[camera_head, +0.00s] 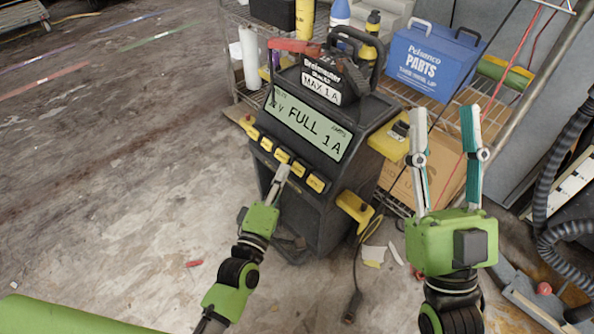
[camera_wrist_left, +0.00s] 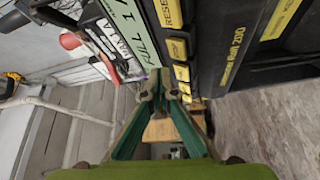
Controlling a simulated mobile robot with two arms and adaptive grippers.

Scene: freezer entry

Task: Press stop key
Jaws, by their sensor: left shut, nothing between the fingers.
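A black machine (camera_head: 325,98) stands on the floor with a lit display (camera_head: 306,131) reading "FULL 1 A". Below the display is a slanted row of several yellow keys (camera_head: 298,169); they also show in the left wrist view (camera_wrist_left: 178,48). One label there reads like "RESE"; I cannot tell which key is stop. My left gripper (camera_head: 283,170) is shut and empty, its tip just below the middle key. Whether it touches a key is unclear. In the left wrist view its fingertips (camera_wrist_left: 160,76) meet beside the keys. My right gripper (camera_head: 443,110) is open and empty, right of the machine.
A wire shelf behind the machine holds a blue parts box (camera_head: 428,62), bottles and a cardboard box (camera_head: 440,165). A yellow clamp with a cable (camera_head: 354,208) hangs on the machine's right side. Black hoses (camera_head: 545,215) stand at far right. The floor at left is mostly clear.

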